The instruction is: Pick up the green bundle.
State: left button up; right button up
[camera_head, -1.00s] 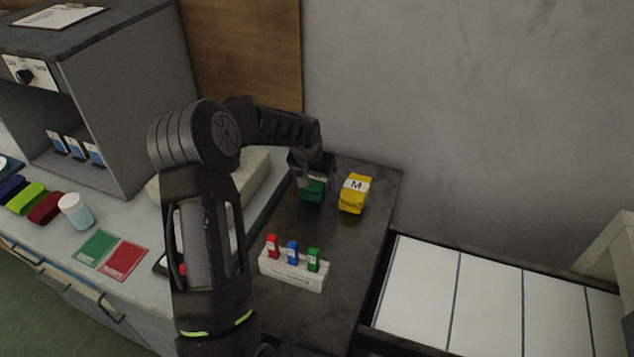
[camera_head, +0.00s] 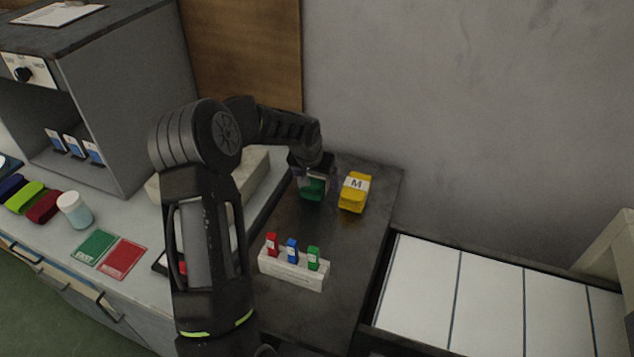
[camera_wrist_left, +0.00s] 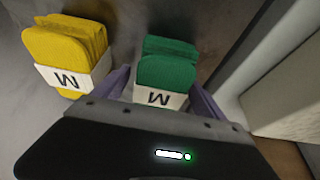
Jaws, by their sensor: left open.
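The green bundle (camera_head: 312,188) lies on the dark table top, partly hidden under my left gripper in the head view. In the left wrist view the green bundle (camera_wrist_left: 167,66) is a folded stack with a white band marked M. My left gripper (camera_head: 312,182) points down over it. In the left wrist view the open fingers of the left gripper (camera_wrist_left: 160,88) stand on either side of the banded end. I cannot tell whether they touch it. My right gripper is not in view.
A yellow bundle (camera_head: 354,193) with an M band lies just right of the green one; it also shows in the left wrist view (camera_wrist_left: 67,50). A white holder (camera_head: 293,270) with red, blue and green tags stands nearer. White panels (camera_head: 490,295) lie at the right.

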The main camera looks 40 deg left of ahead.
pick_arm(q)
jog(key=shift+c, duration=0.2)
jog(key=c, duration=1.5)
